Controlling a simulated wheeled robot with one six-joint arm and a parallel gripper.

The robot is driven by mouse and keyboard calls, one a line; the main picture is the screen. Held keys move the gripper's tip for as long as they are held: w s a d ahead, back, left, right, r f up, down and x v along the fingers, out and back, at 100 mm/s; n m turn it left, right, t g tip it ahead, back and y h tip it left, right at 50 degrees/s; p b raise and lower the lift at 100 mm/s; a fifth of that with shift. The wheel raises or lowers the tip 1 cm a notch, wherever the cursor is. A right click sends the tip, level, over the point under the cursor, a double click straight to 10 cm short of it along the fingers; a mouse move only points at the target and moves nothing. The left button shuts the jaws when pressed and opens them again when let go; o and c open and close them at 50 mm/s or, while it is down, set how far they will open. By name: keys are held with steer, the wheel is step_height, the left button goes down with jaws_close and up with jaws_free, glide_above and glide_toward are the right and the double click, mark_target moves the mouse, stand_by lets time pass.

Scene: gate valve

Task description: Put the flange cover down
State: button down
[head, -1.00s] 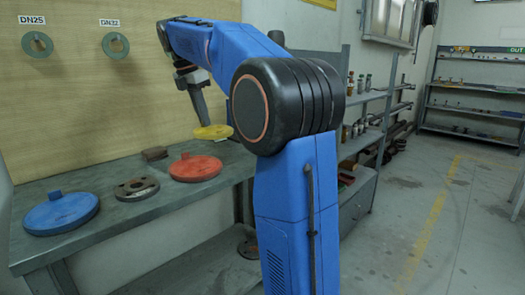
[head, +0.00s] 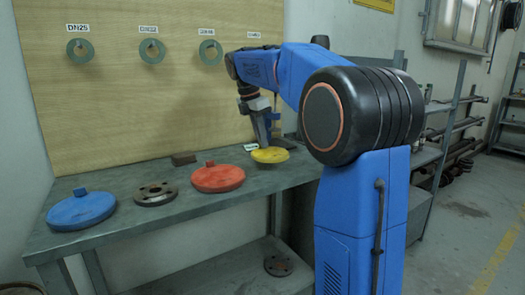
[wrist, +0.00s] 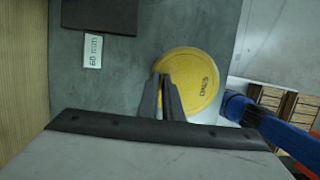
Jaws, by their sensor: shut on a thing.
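A yellow flange cover (head: 270,156), a flat round disc, is at the right end of the grey workbench (head: 155,222). My gripper (head: 267,143) is above it, pointing down and shut on it. In the wrist view the fingers (wrist: 166,98) are close together at the middle of the yellow cover (wrist: 203,85), which has dark lettering on its face. The fingers and gripper body hide part of the cover and its grip. I cannot tell if the cover touches the bench or is slightly above it.
A red cover (head: 218,178), a dark flange (head: 157,194) and a blue cover (head: 82,209) lie leftward along the bench. In the wrist view a white label (wrist: 92,51) and dark plate (wrist: 98,14) lie nearby.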

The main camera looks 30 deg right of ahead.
mark_target(261, 149)
steer(key=shift+f, duration=1.9)
steer(key=shift+f, duration=0.1)
steer(key=c, duration=1.9)
jaws_free()
steer(key=shift+c, duration=0.2)
steer(key=v, duration=1.2)
steer(key=s+a+f+m+t+y, duration=0.1)
steer(key=s+a+f+m, duration=0.3)
steer(key=s+f, duration=0.6)
steer(key=s+a+f+m+t+y, duration=0.1)
steer(key=s+a+f+m, duration=0.3)
steer(key=s+f+m, duration=0.4)
steer(key=s+a+f+m+t+y, duration=0.1)
steer(key=s+a+f+m, duration=0.3)
steer(key=s+f, duration=0.8)
steer(key=s+m+t, duration=0.1)
steer(key=s+m, duration=0.1)
steer(key=s, duration=0.2)
steer(key=shift+s+f+t, duration=0.3)
steer(key=shift+s+t, duration=0.1)
